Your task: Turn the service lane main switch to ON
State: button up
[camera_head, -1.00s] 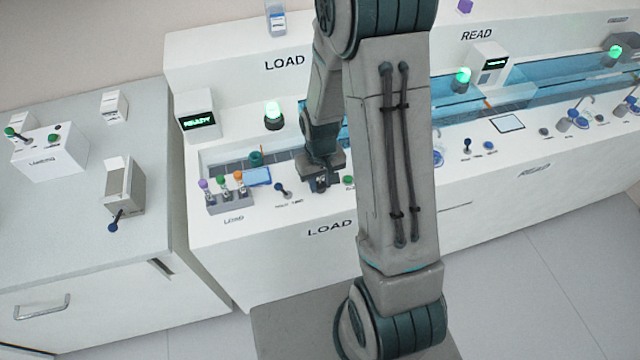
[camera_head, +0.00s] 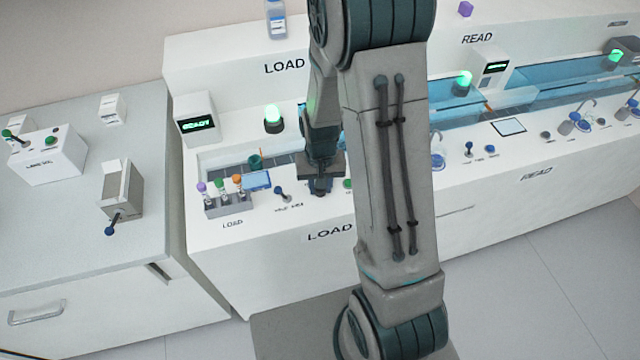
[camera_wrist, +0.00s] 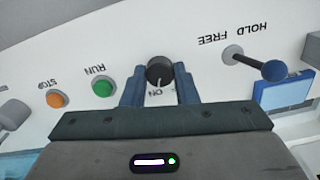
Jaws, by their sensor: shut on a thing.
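A black rotary switch knob (camera_wrist: 160,70) stands on the white front panel in the wrist view, with an "ON" mark just below it in that view. A pale line on the knob appears to point down toward "ON"; the other marks are hidden. My gripper (camera_wrist: 160,88) is shut on this knob, with one blue-grey finger on each side. In the head view my gripper (camera_head: 319,188) reaches down to the front panel of the LOAD station, and the knob is hidden beneath it.
A green RUN button (camera_wrist: 103,87) and an orange STOP button (camera_wrist: 56,99) sit to one side of the knob. A HOLD/FREE lever (camera_wrist: 274,70) and a blue screen (camera_wrist: 284,92) are on the other. A rack of capped tubes (camera_head: 228,203) stands left of the gripper.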

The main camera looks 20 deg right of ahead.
jog(key=o, duration=1)
notch_tip(320, 180, up, 14)
jog(key=shift+f, duration=0.1)
jog(key=s+r+t, duration=0.1)
jog(key=s+r, duration=0.2)
jog(key=s, duration=0.1)
jog(key=s+r+n+t, duration=0.1)
jog(key=s+r, duration=0.2)
jog(key=s, duration=0.2)
jog(key=s+r+n+t, duration=0.1)
jog(key=s+r, duration=0.1)
jog(key=s, duration=0.3)
jog(key=shift+r, duration=0.4)
